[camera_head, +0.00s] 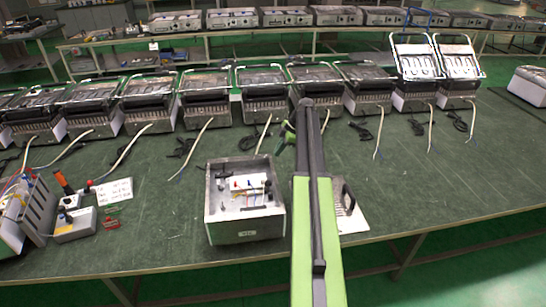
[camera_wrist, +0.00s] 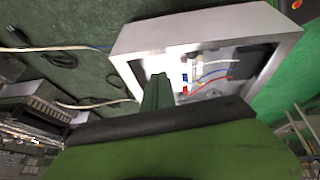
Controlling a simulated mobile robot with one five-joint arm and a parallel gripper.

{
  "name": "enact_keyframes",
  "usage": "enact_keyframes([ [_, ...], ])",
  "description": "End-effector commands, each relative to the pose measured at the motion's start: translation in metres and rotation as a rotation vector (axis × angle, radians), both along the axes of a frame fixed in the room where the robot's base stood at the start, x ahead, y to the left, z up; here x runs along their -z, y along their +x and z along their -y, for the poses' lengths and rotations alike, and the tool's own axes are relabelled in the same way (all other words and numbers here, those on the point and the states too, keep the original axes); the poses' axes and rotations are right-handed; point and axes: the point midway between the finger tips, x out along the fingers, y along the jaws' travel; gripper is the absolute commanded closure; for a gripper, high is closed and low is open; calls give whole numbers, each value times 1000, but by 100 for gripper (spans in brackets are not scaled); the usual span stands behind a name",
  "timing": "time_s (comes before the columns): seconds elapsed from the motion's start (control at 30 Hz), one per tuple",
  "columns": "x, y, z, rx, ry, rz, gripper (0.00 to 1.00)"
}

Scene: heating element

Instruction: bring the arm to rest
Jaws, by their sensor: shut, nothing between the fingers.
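My arm, green with a dark strip, reaches forward over the table in the head view. My gripper (camera_head: 285,137) shows as a small green part left of the arm's far end, above the table. It is shut and empty. In the wrist view my gripper (camera_wrist: 156,92) points at an open grey metal box (camera_wrist: 200,28). That box also stands near the table's front edge in the head view (camera_head: 246,237), left of my arm. It holds a white block with red and blue wires. The gripper looks apart from the box, though the gap is hard to judge.
The green table (camera_head: 430,180) is clear on the right. A row of grey heater units (camera_head: 265,100) with pale cables stands behind. A screwdriver (camera_head: 64,182) and a small grey box (camera_head: 75,224) are at the left. A plate with a black handle (camera_head: 352,217) lies partly behind my arm.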

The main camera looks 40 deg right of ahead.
Motion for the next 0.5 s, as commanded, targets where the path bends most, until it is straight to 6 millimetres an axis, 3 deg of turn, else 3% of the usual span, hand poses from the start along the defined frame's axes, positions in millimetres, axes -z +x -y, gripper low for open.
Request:
enact_keyframes([
  [0.03,-14,5,8,0,0,0,100],
  [0.1,-18,7,14,0,0,0,100],
  [0.5,-17,8,16,-2,0,0,100],
])
